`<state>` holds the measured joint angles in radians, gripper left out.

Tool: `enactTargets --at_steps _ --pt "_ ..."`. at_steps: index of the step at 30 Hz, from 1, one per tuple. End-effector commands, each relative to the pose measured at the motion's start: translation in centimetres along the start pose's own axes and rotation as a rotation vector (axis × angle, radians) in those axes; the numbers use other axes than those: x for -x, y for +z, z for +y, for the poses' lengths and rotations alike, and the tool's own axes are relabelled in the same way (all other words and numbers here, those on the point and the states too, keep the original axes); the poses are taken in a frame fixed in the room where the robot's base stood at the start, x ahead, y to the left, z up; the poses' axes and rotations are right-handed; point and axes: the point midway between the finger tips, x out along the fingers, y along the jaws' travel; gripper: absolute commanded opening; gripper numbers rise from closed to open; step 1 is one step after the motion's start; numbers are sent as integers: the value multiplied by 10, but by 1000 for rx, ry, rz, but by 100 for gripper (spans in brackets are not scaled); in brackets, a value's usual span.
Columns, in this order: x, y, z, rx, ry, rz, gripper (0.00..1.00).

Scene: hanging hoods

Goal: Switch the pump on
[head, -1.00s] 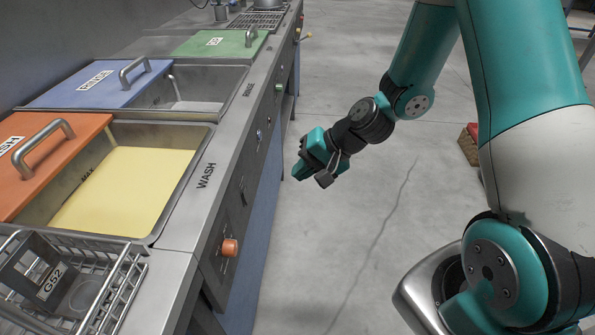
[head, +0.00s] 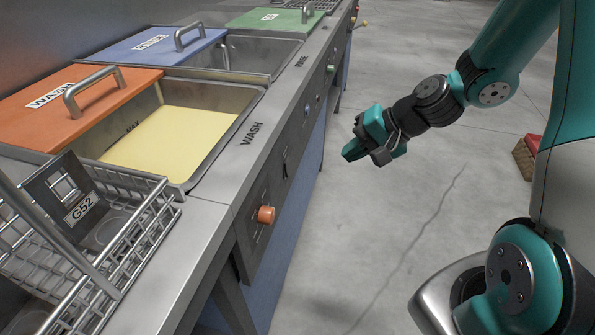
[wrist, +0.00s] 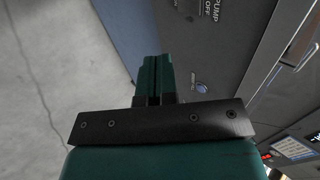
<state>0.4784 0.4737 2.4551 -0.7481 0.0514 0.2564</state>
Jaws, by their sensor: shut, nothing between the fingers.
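A label reading PUMP and OFF (wrist: 210,10) shows at the top edge of the wrist view, on the grey front panel. In the head view, a small dark switch (head: 285,163) sits on the counter's front panel, between an orange knob (head: 266,214) and a small blue knob (head: 307,110). Whether it is the pump switch, and its position, I cannot tell. My gripper (head: 349,153) is shut and empty, in the air over the aisle to the right of the panel, apart from it. Its closed fingers (wrist: 153,75) also show in the wrist view.
The counter holds the wash basin (head: 222,147) with yellow contents and an orange lid (head: 110,97). A wire basket (head: 130,245) with a G52 plate stands at the near end. Blue and green lids lie farther back. The floor (head: 420,190) beside the counter is clear.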

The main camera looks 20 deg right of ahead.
Motion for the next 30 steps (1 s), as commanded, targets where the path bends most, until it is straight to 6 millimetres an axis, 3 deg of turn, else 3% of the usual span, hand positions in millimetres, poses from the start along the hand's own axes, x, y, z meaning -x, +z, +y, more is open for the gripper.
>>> enactTargets --at_steps 4,8,20,24,30 --pt "-6 0 0 1 1 -3 0" --pt "-25 2 1 3 1 -6 0" --pt "-108 2 -1 6 0 -5 0" --pt "-122 2 -17 7 0 -3 0" --pt "-132 1 -26 3 0 -2 0"
